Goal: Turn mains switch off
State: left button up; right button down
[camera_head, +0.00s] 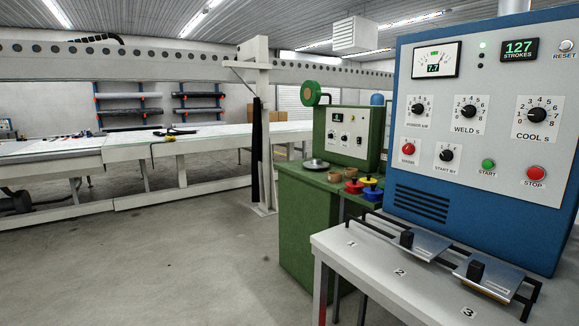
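The mains switch (407,149) is a red rotary knob on a white plate, at the lower left of the blue welder panel (459,111). A label under it seems to read MAINS; its exact pointer position is too small to tell. An analog meter (436,58) with a digital readout is at the upper left. Neither of my grippers is in view.
Near the mains switch are a start-by knob (446,155), a green start button (488,164) and a red stop button (536,173). A white table (345,262) with sliding metal plates stands in front. A green cabinet (303,240) is at left; open floor lies further left.

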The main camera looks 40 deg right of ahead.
aim_at(409, 148)
jog(key=i+z, duration=0.3)
jog(key=i+j+z, duration=0.3)
jog(key=i, duration=0.15)
jog(key=i+j+z, duration=0.15)
jog(key=i+z, duration=0.2)
